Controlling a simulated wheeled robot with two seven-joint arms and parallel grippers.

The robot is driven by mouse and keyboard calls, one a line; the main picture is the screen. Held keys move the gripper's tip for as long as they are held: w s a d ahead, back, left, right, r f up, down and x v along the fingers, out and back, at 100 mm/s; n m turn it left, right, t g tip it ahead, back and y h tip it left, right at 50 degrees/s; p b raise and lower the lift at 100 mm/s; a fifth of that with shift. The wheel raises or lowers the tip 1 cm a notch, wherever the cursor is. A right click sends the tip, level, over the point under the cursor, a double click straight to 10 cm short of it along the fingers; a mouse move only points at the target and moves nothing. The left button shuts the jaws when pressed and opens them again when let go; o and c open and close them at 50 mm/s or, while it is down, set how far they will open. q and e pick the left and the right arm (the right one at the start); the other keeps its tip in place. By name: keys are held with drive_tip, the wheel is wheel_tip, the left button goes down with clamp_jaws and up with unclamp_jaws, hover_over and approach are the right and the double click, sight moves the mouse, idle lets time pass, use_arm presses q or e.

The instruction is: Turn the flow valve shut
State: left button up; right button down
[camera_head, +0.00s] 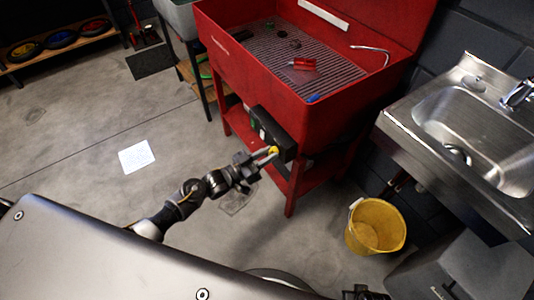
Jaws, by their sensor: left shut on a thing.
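The flow valve (273,150) shows as a small yellow knob on a dark box (276,133) on the front of the red parts washer (255,75). My left gripper (270,153) reaches up to it from the lower left and is shut on the yellow knob. The fingers partly hide the knob, so its turn angle cannot be told. My right gripper is not clearly in view; only a dark piece shows at the bottom edge.
A yellow bucket (376,226) stands on the floor right of the washer. A steel sink (470,135) is at the right. A white sheet (136,156) lies on the floor at left. Tools lie in the washer basin. The floor at left is mostly clear.

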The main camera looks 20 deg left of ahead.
use_arm(q)
drive_tip(key=shift+f, duration=0.1)
idle(0.3)
drive_tip(key=o, duration=1)
drive_tip(key=shift+s+a, duration=0.1)
drive_tip(key=v, duration=1)
drive_tip(key=shift+s, duration=0.25)
drive_tip(key=shift+a, duration=0.1)
